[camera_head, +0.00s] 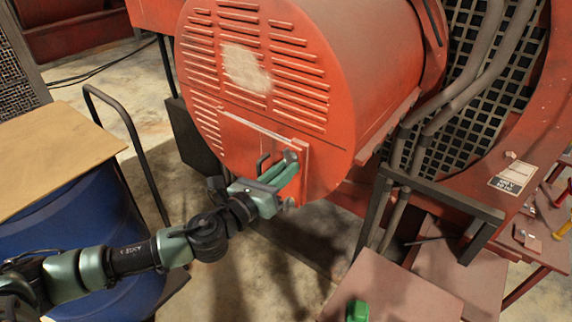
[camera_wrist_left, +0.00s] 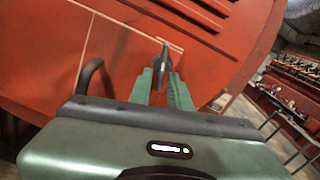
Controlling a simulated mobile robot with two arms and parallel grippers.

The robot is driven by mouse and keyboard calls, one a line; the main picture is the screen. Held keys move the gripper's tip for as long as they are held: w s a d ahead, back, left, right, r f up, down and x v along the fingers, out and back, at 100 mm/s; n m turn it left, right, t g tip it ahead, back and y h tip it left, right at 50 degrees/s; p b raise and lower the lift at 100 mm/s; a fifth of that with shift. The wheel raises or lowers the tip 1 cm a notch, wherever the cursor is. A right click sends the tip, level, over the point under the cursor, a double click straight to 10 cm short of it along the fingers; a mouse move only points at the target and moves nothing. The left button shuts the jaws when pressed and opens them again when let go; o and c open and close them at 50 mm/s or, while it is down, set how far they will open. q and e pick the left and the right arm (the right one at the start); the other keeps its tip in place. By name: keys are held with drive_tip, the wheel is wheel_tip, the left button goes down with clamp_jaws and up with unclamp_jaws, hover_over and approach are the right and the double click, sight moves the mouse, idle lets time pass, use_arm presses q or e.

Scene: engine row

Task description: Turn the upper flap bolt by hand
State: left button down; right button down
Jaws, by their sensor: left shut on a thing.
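The upper flap bolt (camera_head: 291,156) is a small dark grey knob at the upper right of the flap (camera_head: 265,140) on the red drum's round face. It also shows in the left wrist view (camera_wrist_left: 163,52). My left gripper (camera_head: 291,166) reaches up from the lower left, its green fingers shut on the upper bolt. In the left wrist view the fingers (camera_wrist_left: 163,72) stand close together on either side of the bolt's dark shank. A second, lower bolt (camera_head: 289,203) shows just below the gripper. My right gripper is not in view.
A dark bar handle (camera_head: 262,164) sticks out of the flap beside my left gripper. A blue barrel (camera_head: 70,230) with a board on top (camera_head: 55,155) and a dark rail (camera_head: 130,125) stand left. A dark metal frame (camera_head: 440,198) and a reddish-brown tabletop (camera_head: 395,285) lie right.

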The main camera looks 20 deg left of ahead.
use_arm(q)
drive_tip(key=shift+a+f+m+p, duration=0.1)
drive_tip(key=shift+f+m+p, duration=0.15)
drive_tip(key=shift+m+p, duration=0.85)
drive_tip(key=shift+s+m+b, duration=0.1)
drive_tip(key=shift+m+b, duration=0.25)
drive_tip(key=shift+m, duration=0.25)
drive_tip(key=c, duration=1.6)
unclamp_jaws()
drive_tip(key=shift+r, duration=0.1)
drive_tip(key=b+v, duration=0.3)
drive_tip(key=v, duration=0.4)
drive_tip(key=shift+s+a+b, duration=0.2)
drive_tip(key=shift+s+b, duration=0.1)
